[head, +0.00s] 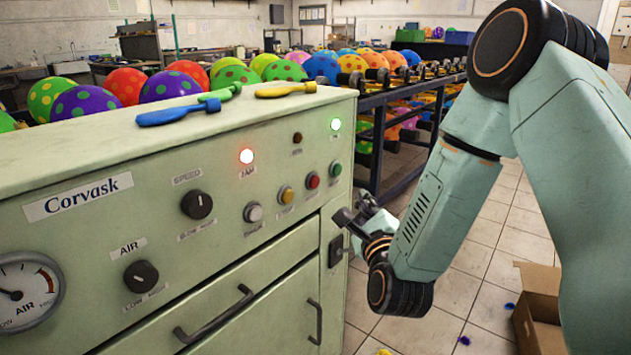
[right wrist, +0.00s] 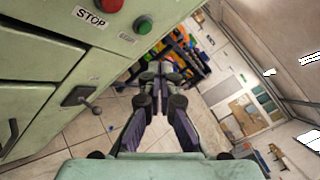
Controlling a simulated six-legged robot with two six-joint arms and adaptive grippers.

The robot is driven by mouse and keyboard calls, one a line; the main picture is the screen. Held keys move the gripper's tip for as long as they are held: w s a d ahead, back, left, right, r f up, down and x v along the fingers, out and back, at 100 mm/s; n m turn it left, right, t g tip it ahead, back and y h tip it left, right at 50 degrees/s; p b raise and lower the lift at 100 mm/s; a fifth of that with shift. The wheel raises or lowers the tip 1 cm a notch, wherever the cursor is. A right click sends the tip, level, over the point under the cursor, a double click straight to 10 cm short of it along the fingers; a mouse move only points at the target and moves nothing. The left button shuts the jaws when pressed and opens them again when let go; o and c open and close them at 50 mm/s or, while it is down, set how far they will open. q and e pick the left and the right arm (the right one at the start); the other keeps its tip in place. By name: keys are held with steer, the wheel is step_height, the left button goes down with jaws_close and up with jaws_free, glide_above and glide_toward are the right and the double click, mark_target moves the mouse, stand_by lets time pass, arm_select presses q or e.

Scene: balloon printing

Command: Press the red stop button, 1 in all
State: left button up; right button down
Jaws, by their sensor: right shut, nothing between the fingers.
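The red stop button (head: 313,180) is a round button on the sloped green front panel of the machine, between a yellow button and a green one. In the right wrist view the red button (right wrist: 110,5) is cut by the top edge, above a label reading STOP. My right gripper (head: 350,217) is below and to the right of the red button in the head view, near the machine's right corner and apart from the button. It also shows in the right wrist view (right wrist: 160,75), shut and empty. My left gripper is not in view.
The green button (head: 335,168) sits close beside the red one. A lever switch (head: 336,250) is on the machine front near my right gripper. A cardboard box (head: 540,300) stands on the floor.

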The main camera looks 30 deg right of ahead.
mark_target(313, 181)
steer(key=w+a+b, duration=0.2)
steer(key=w+a, duration=0.1)
steer(key=w, duration=0.4)
steer(key=shift+w+a, duration=0.3)
steer(key=shift+w, duration=0.1)
stand_by(0.3)
steer(key=shift+w, duration=0.15)
stand_by(1.2)
steer(key=shift+w+a+b, duration=0.15)
steer(key=shift+w+b, duration=0.15)
steer(key=shift+b, duration=0.1)
steer(key=shift+w+a, duration=0.2)
steer(key=shift+w, duration=0.3)
stand_by(0.9)
steer(key=shift+s, duration=0.1)
steer(key=shift+s+d, duration=0.35)
steer(key=shift+s, duration=0.45)
